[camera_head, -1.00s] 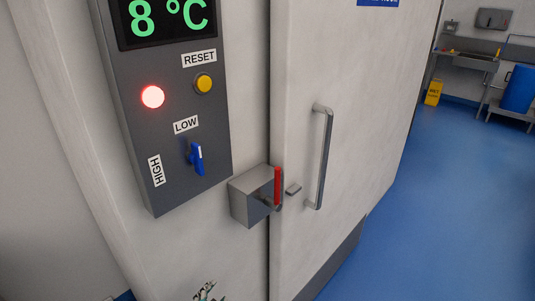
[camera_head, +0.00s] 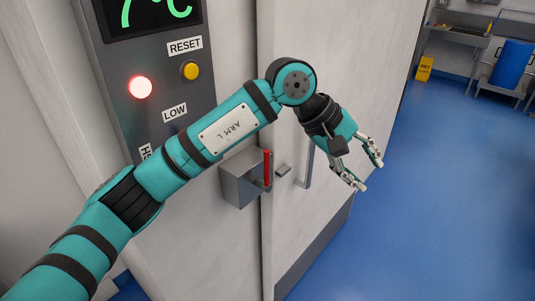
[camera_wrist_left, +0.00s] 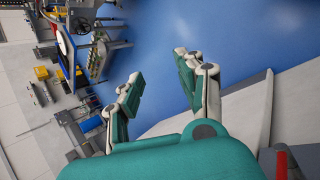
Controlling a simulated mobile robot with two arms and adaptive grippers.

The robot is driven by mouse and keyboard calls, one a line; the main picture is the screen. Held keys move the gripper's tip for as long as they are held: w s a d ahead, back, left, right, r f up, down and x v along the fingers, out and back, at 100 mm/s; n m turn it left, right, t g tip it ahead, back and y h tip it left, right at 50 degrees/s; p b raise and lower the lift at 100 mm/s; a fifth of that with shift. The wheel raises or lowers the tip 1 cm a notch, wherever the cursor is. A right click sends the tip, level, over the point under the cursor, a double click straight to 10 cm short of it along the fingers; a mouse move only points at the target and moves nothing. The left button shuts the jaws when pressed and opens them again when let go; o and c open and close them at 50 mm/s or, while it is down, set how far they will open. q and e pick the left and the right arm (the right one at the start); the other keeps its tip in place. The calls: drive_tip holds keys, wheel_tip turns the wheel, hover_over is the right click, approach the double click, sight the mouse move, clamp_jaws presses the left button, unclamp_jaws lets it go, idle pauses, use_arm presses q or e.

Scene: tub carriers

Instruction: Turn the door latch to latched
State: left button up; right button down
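The door latch is a grey box (camera_head: 238,188) on the frame beside the door edge, with a red lever (camera_head: 267,170) standing upright on its right side. A small grey catch (camera_head: 283,170) sits on the door just right of the lever. The red lever also shows at the lower right of the left wrist view (camera_wrist_left: 282,166). My left gripper (camera_head: 369,175) is open and empty, to the right of the latch and apart from it, pointing down and right. Its two spread fingers also show in the left wrist view (camera_wrist_left: 158,68). My right gripper is not in view.
The white door (camera_head: 335,55) looks closed. Its bar handle (camera_head: 309,168) is partly behind my left wrist. A control panel (camera_head: 158,85) with a lit red lamp (camera_head: 140,87) and yellow button (camera_head: 190,70) is at left. Blue floor (camera_head: 430,190) at right is clear.

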use_arm(q)
drive_tip(key=w+a+r+m+t+y, duration=0.1)
drive_tip(key=w+a+r+t+y, duration=0.15)
drive_tip(key=a, duration=0.25)
drive_tip(key=w+a+r+t+y, duration=0.1)
drive_tip(key=w+a+y, duration=0.3)
drive_tip(key=a, duration=0.1)
drive_tip(key=y, duration=0.4)
approach(267, 151)
drive_tip(key=shift+t+h, duration=0.25)
drive_tip(key=p+x, duration=0.4)
drive_tip(key=x, duration=0.7)
drive_tip(key=shift+a+f+p, duration=0.2)
drive_tip(key=shift+f+p, duration=0.15)
drive_tip(key=shift+f, duration=0.05)
drive_tip(key=shift+s, duration=0.1)
drive_tip(key=shift+c, duration=0.2)
clamp_jaws()
